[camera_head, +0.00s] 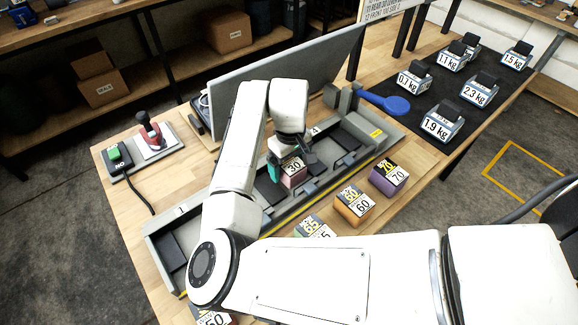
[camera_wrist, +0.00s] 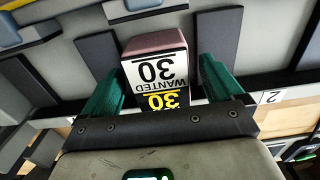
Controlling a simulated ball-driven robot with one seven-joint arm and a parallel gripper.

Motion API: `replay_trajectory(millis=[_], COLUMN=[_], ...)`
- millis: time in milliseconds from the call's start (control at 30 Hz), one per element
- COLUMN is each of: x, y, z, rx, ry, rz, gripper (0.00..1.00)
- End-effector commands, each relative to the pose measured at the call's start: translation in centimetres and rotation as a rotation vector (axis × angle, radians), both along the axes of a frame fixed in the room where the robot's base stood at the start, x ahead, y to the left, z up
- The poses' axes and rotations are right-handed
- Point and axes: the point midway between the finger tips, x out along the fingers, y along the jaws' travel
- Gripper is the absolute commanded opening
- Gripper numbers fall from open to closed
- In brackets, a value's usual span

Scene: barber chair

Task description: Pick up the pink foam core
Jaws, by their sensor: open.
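The pink foam core (camera_head: 292,181) is a small block with a white label marked 30. It sits in the long grey tray (camera_head: 168,222), under my gripper (camera_head: 287,170). In the wrist view the foam core (camera_wrist: 151,42) shows its pink face, a white "WANTED 30" label and a yellow-on-black 30. My gripper (camera_wrist: 158,74) is open there, with one green finger on each side of the block. A gap shows at each side, so the fingers do not appear to be clamped on it. My arm hides part of the tray in the head view.
Orange (camera_head: 353,205) and purple (camera_head: 388,178) blocks stand on the wooden bench in front of the tray. A grey panel (camera_head: 300,75) stands behind it. A blue paddle (camera_head: 386,102) and several labelled weights (camera_head: 443,122) lie right.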

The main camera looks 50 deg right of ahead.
Motion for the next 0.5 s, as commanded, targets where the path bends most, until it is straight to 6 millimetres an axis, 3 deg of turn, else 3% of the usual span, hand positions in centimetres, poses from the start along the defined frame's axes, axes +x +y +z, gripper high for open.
replay_trajectory(millis=[267, 500], x=[0.02, 0.01], y=[0.03, 0.02], z=[-0.41, -0.38], rx=[0.000, 0.000], ry=[-0.001, -0.001], rz=[0.000, 0.000], gripper=[0.94, 0.72])
